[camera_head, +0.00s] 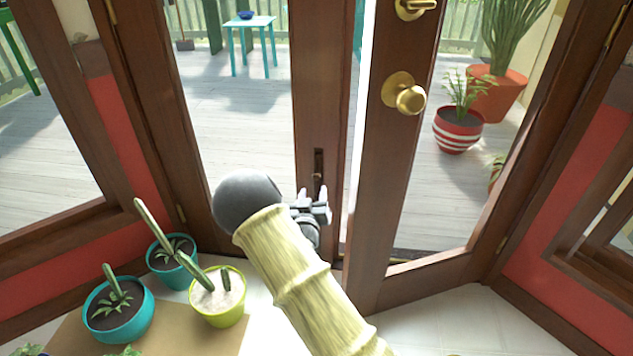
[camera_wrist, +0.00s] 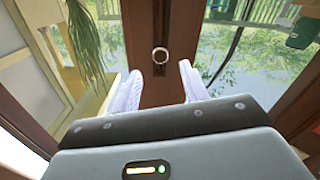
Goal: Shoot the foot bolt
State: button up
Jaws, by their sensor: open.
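The foot bolt (camera_head: 318,166) is a narrow dark brass fitting set low in the wooden stile of the left door leaf (camera_head: 320,90). In the wrist view the foot bolt (camera_wrist: 160,57) shows a round, ring-like knob on a dark plate. My gripper (camera_head: 314,194) is just below the bolt in the head view, fingers pointing toward the door. In the wrist view my open gripper (camera_wrist: 159,78) has one pale finger on each side of the stile, with the bolt beyond and between the tips. Nothing is held. I cannot tell whether either finger touches the wood.
The right door leaf (camera_head: 385,190) stands ajar, with a brass knob (camera_head: 404,93). Several potted plants, including one in a lime pot (camera_head: 219,302), stand at lower left, close to my arm. White floor (camera_head: 450,325) is clear at lower right. A deck lies outside.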

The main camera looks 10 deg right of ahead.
aim_at(316, 179)
jog(key=b+x, duration=0.2)
jog(key=x, duration=0.6)
jog(key=shift+w, duration=0.1)
grip_shut()
